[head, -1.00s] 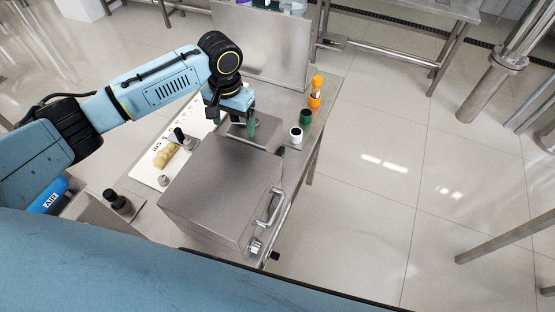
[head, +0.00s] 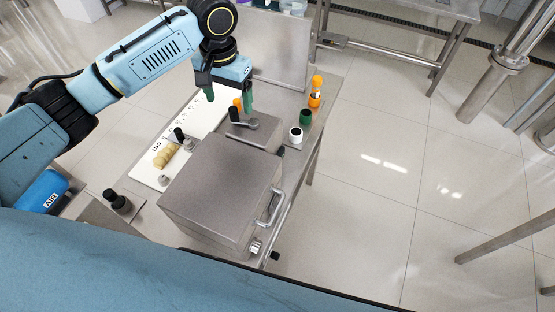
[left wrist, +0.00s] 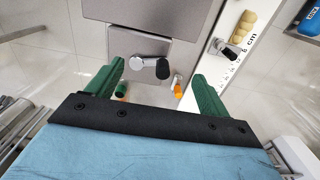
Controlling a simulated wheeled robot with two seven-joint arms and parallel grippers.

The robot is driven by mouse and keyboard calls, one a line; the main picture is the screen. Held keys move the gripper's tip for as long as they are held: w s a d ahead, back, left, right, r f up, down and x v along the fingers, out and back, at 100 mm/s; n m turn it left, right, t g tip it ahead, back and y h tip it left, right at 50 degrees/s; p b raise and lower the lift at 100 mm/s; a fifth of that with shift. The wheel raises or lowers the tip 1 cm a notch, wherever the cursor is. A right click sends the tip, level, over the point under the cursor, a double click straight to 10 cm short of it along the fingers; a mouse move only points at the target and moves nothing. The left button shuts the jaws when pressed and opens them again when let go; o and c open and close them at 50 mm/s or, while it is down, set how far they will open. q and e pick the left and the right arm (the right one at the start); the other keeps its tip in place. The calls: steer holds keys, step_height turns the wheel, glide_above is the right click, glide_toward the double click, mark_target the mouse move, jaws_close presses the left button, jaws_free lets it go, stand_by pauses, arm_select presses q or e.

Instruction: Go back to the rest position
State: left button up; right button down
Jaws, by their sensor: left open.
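My left gripper (head: 229,100) is open and empty, with its green fingers pointing down above the far part of the steel table. It also shows in the left wrist view (left wrist: 158,74). Below it, apart from the fingers, is a small steel block (head: 262,136) carrying a metal lever with a black knob (head: 234,114). In the left wrist view the black knob (left wrist: 162,68) appears between the two fingers. An orange-topped item stands just behind the knob, partly hidden. My right gripper is not in view.
A steel box (head: 220,185) with a handle (head: 269,208) fills the near table. Left is a white ruled board (head: 205,118) with beige lumps (head: 165,155). An orange bottle (head: 316,90), green cylinder (head: 305,117) and white cylinder (head: 296,135) stand right.

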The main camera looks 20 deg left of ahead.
mark_target(244, 140)
arm_select(q)
step_height(244, 140, down, 7)
steer(key=shift+f, duration=0.15)
steer(key=shift+s+d+f, duration=0.2)
steer(key=shift+s+d, duration=0.25)
steer(key=shift+d, duration=0.15)
steer(key=shift+s+d+f, duration=0.2)
steer(key=shift+s+d, duration=0.25)
steer(key=shift+d, duration=0.1)
steer(key=shift+s+d, duration=0.15)
steer(key=shift+d, duration=0.4)
